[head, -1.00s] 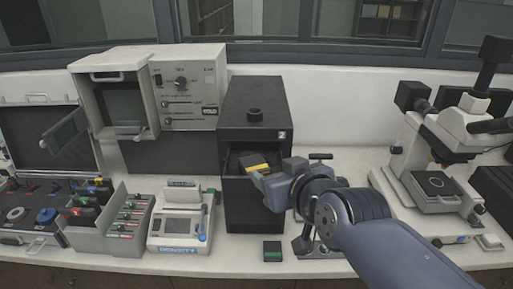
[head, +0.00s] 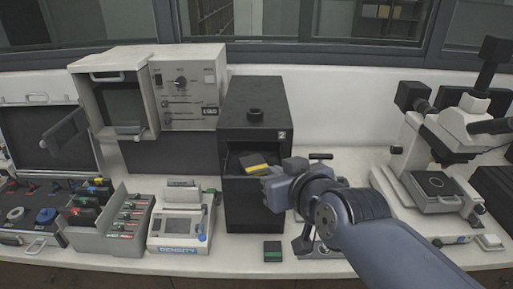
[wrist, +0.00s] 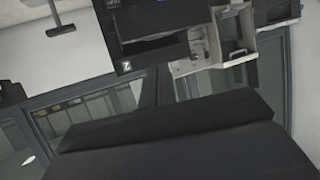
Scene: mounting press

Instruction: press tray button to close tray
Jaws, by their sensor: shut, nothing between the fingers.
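A black upright machine (head: 255,110) marked with a 2 stands in the middle of the counter. Its front has an open bay, and a dark block with a yellow stripe (head: 258,163) sits in it. My gripper (head: 271,186) is shut and empty, at the right part of the machine's front, just below and right of the block. I cannot tell whether it touches the machine. No tray button can be made out; the gripper may cover it. The wrist view shows the machine (wrist: 125,45) tilted, with its dark bay at the top.
A white density meter (head: 180,225) and a grey holder of slides (head: 112,222) stand to the left. A small dark box with a green stripe (head: 272,251) lies in front of the machine. A microscope (head: 440,150) stands to the right. Some counter at the front is clear.

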